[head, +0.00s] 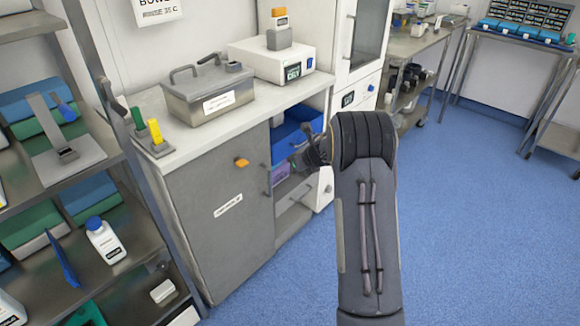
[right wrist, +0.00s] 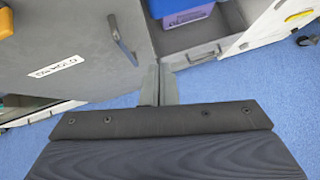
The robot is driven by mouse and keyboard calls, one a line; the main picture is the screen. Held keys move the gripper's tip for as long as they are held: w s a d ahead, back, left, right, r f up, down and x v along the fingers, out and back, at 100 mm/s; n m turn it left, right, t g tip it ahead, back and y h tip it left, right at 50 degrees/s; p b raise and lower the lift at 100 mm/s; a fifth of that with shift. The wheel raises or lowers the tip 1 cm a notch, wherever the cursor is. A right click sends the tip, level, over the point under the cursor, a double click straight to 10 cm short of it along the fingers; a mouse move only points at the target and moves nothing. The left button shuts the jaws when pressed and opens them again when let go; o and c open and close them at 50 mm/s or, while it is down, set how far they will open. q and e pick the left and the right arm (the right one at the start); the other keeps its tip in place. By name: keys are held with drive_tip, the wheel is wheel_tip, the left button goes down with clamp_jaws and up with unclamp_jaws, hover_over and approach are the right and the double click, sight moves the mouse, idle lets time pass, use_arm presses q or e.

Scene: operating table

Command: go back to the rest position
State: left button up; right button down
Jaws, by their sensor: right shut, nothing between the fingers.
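My right arm reaches up the middle of the head view and bends left at the top, towards the open part of the grey cabinet (head: 215,215). In the right wrist view my right gripper (right wrist: 159,86) is shut, its two fingers together with nothing between them. It appears over the floor and lower edge of the cabinet, apart from the door handle (right wrist: 122,40). In the head view its fingertips are small and hard to make out beside the cabinet. My left gripper is not in view.
A blue bin (head: 290,140) sits in the cabinet's open section, above a pulled-out grey drawer (right wrist: 200,45). A metal box (head: 208,92) and a white device (head: 270,60) stand on the counter. Shelves (head: 95,160) stand at left. Blue floor (head: 470,200) is clear at right.

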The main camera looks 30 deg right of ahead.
drive_tip(key=s+r+m+t+h, duration=0.1)
drive_tip(key=s+r+m+h, duration=0.15)
drive_tip(key=r+m, duration=0.45)
drive_tip(key=s+r+m+t+h, duration=0.1)
drive_tip(key=s+r+m, duration=0.3)
drive_tip(key=r+m, duration=0.25)
drive_tip(key=s+a+r+m+g, duration=0.1)
drive_tip(key=s+a+r+m, duration=0.25)
drive_tip(key=s+m, duration=0.6)
drive_tip(key=s+a+f+m+g+y, duration=0.2)
drive_tip(key=s+a+m+y, duration=0.2)
drive_tip(key=s+a+m, duration=0.55)
drive_tip(key=s+a+f+m+g+y, duration=0.25)
drive_tip(key=s+a+m+y, duration=0.2)
drive_tip(key=s+a, duration=0.9)
wheel_tip(320, 180, up, 12)
drive_tip(key=h+p, duration=0.1)
drive_tip(key=p, duration=1.1)
drive_tip(key=shift+d+f+m, duration=0.2)
drive_tip(key=shift+d+m, duration=0.1)
drive_tip(key=shift+d, duration=0.05)
drive_tip(key=shift+w, duration=0.1)
